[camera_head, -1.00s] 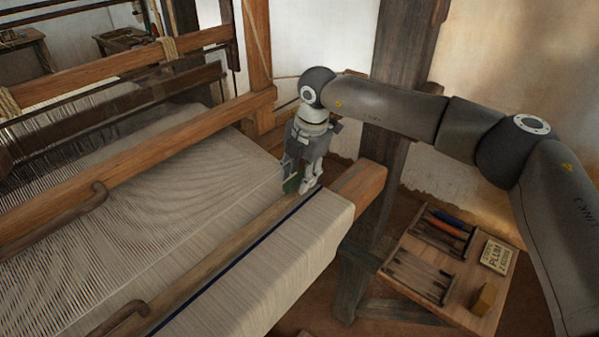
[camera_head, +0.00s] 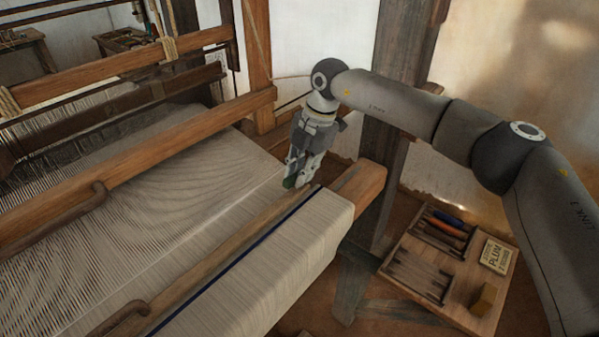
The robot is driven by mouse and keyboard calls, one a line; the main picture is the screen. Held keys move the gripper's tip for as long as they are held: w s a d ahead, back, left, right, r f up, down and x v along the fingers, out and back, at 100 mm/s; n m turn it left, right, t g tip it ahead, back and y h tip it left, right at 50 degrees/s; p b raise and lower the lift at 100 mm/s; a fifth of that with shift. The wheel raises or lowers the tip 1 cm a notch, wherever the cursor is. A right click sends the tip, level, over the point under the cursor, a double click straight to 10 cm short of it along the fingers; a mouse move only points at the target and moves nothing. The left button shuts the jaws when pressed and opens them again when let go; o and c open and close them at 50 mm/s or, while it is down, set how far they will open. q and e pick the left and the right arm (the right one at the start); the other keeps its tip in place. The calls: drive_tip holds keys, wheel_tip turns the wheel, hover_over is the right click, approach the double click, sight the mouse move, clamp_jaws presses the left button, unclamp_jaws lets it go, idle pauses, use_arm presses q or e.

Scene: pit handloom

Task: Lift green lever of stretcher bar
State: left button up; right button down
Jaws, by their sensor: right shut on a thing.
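The stretcher bar (camera_head: 232,243) is a long wooden bar lying across the woven cloth (camera_head: 299,254), beside a dark blue stripe. Its green lever (camera_head: 289,182) is at the bar's far right end and shows only as a small dark green patch. My right gripper (camera_head: 297,183) reaches down at that end, tilted, with its fingers shut on the green lever. The fingers hide most of the lever, so its angle cannot be told. My left gripper is not in view.
The wooden front beam (camera_head: 362,186) ends just right of my gripper. A wooden crossbar (camera_head: 130,170) spans the loom, with curved brown handles nearby. A tool tray (camera_head: 440,262) stands at lower right beside a dark post (camera_head: 388,130).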

drive_tip(key=shift+w+d+r+g+y+p, duration=0.25)
drive_tip(key=shift+r+g+y+p, duration=0.1)
drive_tip(key=shift+g+y, duration=0.25)
drive_tip(key=shift+w+d+r+g+y+p, duration=0.1)
drive_tip(key=shift+w+r+g+y+p, duration=0.2)
drive_tip(key=shift+g+y, duration=0.3)
drive_tip(key=shift+w+d, duration=0.1)
drive_tip(key=shift+w+r+m+g+y+b, duration=0.2)
drive_tip(key=shift+m+g+y+b, duration=0.15)
drive_tip(key=shift+b, duration=0.6)
drive_tip(key=shift+d+y+b, duration=0.1)
drive_tip(key=shift+y+b, duration=0.15)
drive_tip(key=shift+b, duration=0.15)
drive_tip(key=shift+s+r, duration=0.1)
drive_tip(key=shift+d+g+b, duration=0.15)
drive_tip(key=shift+g+b, duration=0.1)
drive_tip(key=shift+b, duration=0.05)
